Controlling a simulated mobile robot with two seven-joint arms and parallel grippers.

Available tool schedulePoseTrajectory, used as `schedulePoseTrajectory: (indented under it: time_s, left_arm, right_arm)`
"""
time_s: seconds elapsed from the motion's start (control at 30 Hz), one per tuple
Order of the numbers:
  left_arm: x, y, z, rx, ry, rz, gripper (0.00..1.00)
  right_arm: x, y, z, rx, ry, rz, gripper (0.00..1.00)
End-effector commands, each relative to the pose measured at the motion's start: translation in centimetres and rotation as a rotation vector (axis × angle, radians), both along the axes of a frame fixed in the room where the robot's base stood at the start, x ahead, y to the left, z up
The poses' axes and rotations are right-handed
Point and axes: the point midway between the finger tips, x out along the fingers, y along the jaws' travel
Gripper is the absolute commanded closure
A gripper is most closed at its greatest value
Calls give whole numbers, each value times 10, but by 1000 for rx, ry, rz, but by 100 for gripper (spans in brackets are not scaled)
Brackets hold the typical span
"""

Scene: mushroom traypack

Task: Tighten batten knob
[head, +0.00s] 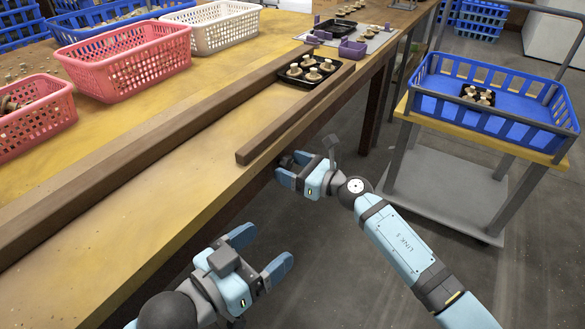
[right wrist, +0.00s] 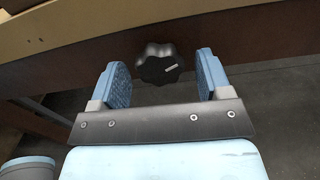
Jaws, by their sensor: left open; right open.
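The batten knob (right wrist: 160,65) is a black, lobed knob with a pale mark on its face, on the dark side of the table below its edge. In the right wrist view it sits between the two blue fingers of my right gripper (right wrist: 160,76), which are open with a gap on each side of it. In the head view my right gripper (head: 293,168) is at the table's front side, and the knob is mostly hidden there. My left gripper (head: 262,252) is open and empty in front of the table, lower in the picture. A brown wooden batten (head: 295,115) lies along the table's front edge.
A black tray of mushrooms (head: 290,79) stands between the batten and a long wooden rail (head: 150,135). Pink baskets (head: 75,53) and a white basket (head: 233,35) stand behind. A cart with a blue crate (head: 425,104) is at the right. Open floor lies between.

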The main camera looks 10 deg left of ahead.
Motion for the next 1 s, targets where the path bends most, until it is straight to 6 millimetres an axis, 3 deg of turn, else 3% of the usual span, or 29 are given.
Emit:
schedulePoseTrajectory:
  time_s: [0.13, 0.3, 0.37, 0.67, 1.0]
  left_arm:
    - [0, 0, 1, 0, -1, 0, 21]
    - [1, 0, 1, 0, -1, 0, 21]
    - [1, 0, 1, 0, -2, 0, 21]
    - [1, 0, 4, -4, 7, -2, 21]
    - [-10, -7, 5, -76, 133, -1, 21]
  right_arm:
    - [0, 0, 0, 0, 0, 0, 29]
    - [0, 0, 0, 0, 0, 0, 68]
    - [0, -1, 0, 0, 0, 0, 78]
    - [0, -1, 1, 10, 26, -1, 78]
    - [0, -1, 5, 79, 222, -1, 78]
